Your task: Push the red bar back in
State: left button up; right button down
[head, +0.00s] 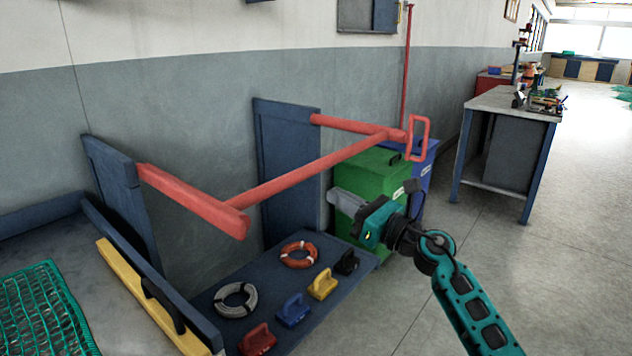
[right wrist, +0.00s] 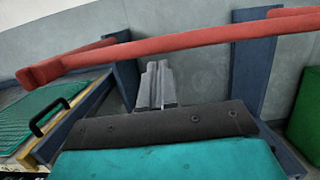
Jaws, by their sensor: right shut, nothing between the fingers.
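The red bar (head: 300,173) is a long rod joining two red arms that stick out from blue panels on the wall. Its far end has an upright red loop handle (head: 419,138). My right gripper (head: 333,196) is shut and empty, just below and in front of the bar in the head view. In the right wrist view the bar (right wrist: 180,43) crosses the top of the picture, beyond the shut fingers (right wrist: 153,67), with a visible gap. My left gripper is not in view.
A blue shelf (head: 365,264) below the bar holds ring coils and several coloured handled blocks. A green bin (head: 375,185) and a blue bin stand behind my right gripper. A bench with green net (head: 45,310) is at the left. The floor at right is open.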

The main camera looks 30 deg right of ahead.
aim_at(304, 177)
jog(key=x, duration=0.6)
jog(key=shift+w+a, duration=0.1)
jog(key=shift+w, duration=0.05)
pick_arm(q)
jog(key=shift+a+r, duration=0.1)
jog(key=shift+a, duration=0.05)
